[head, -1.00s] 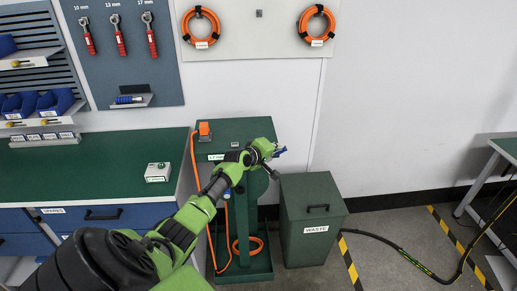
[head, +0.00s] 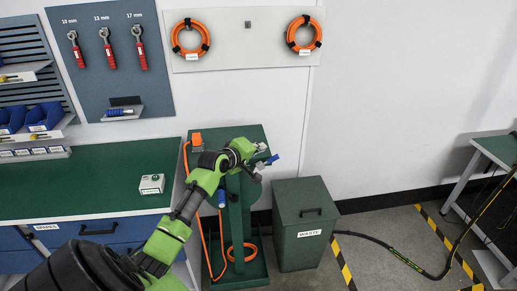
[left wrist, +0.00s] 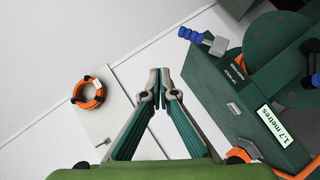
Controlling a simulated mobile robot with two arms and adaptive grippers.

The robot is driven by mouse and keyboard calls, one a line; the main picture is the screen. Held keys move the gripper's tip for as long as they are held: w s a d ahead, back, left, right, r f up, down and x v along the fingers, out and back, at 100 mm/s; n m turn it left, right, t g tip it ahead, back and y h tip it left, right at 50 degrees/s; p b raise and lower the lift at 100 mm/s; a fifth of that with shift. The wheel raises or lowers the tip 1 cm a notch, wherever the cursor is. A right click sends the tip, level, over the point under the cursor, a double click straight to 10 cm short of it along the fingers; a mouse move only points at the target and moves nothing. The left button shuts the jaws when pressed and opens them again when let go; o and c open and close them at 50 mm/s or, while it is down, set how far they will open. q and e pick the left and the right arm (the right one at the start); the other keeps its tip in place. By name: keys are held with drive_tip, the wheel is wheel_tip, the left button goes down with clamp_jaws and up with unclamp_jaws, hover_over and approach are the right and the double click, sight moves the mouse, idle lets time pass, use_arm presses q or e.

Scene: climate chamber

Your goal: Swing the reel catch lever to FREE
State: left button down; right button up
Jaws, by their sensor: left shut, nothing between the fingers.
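The reel catch lever shows a blue ribbed grip (left wrist: 193,36) on a grey block (left wrist: 218,45), at the edge of the dark green reel stand (left wrist: 215,92) in the left wrist view. In the head view its blue end (head: 271,160) shows just right of my left gripper (head: 262,154). In the wrist view my left gripper (left wrist: 160,76) has its fingertips together, empty, and appears left of and apart from the lever. My arm hides part of the stand in the head view. My right gripper is out of view.
A green waste bin (head: 306,225) stands right of the stand. Orange coils (head: 190,37) hang on the wall. An orange hose (head: 202,240) runs down the stand's left side.

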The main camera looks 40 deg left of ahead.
use_arm(q)
drive_tip(key=shift+s+d+r, duration=0.35)
drive_tip(key=shift+s+r, duration=0.2)
drive_tip(key=shift+s, duration=0.05)
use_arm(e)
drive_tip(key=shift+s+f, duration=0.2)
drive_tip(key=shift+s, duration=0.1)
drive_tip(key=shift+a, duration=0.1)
